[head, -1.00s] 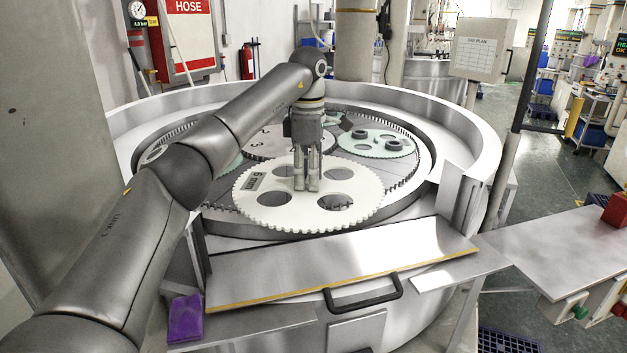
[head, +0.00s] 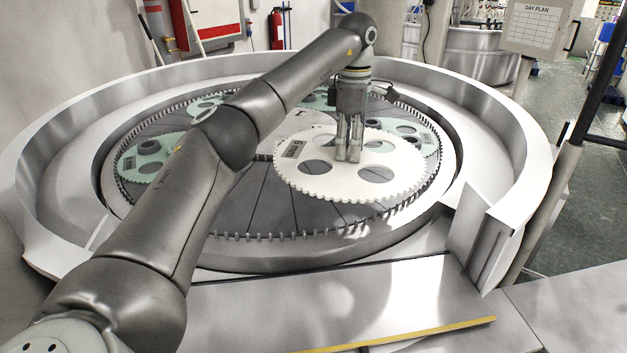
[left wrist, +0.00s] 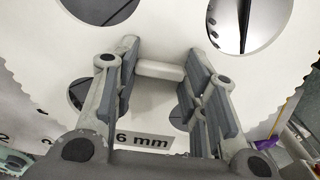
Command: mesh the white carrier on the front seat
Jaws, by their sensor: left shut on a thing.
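The white carrier (head: 300,183) is a large toothed disc with several round holes and a "6 mm" label. My left gripper (head: 348,157) stands upright over its middle. In the left wrist view, the fingers (left wrist: 160,85) are on either side of a small white grip block (left wrist: 160,71) on the carrier (left wrist: 60,70). The carrier appears held over the machine's dark plate, inside the toothed ring (head: 290,236). I cannot tell how high it is. Bare dark plate (head: 235,200), at the front of the ring, shows left of and before the carrier. My right gripper is out of view.
A pale central disc is mostly hidden by my arm. A raised metal rim (head: 505,140) surrounds the machine. A bare metal shelf (head: 330,300) lies in front.

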